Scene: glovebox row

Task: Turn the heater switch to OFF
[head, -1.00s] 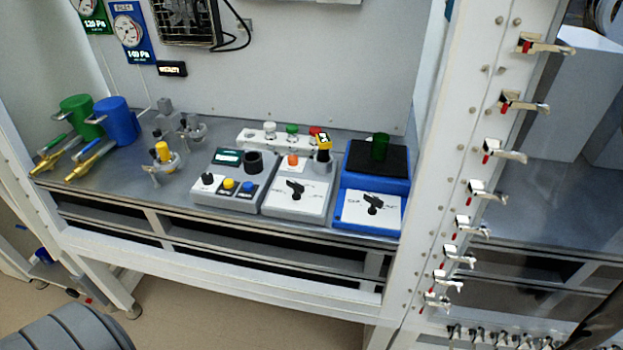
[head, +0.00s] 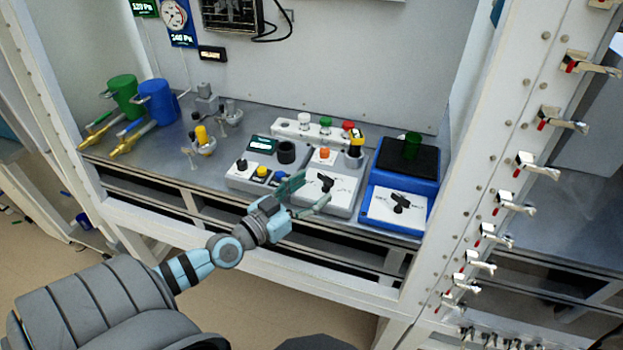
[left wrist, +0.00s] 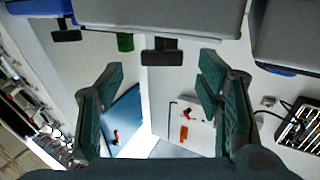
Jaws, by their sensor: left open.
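One switch (head: 326,183) is on the white sloped panel of a grey box (head: 343,210). The other switch (head: 400,204) is on the front panel of a blue unit (head: 376,181) with a black top plate. Their lettering is too small to read, so I cannot tell which is the heater's. My left gripper (head: 314,193) is open and empty, in front of the grey box's panel and partly overlapping it. In the left wrist view, the grey box's switch (left wrist: 162,52) lies ahead between the open fingers (left wrist: 165,85), apparently untouched.
A grey box with yellow and blue buttons (head: 262,171) stands left of the switch box. A white post with levers (head: 520,165) rises at right.

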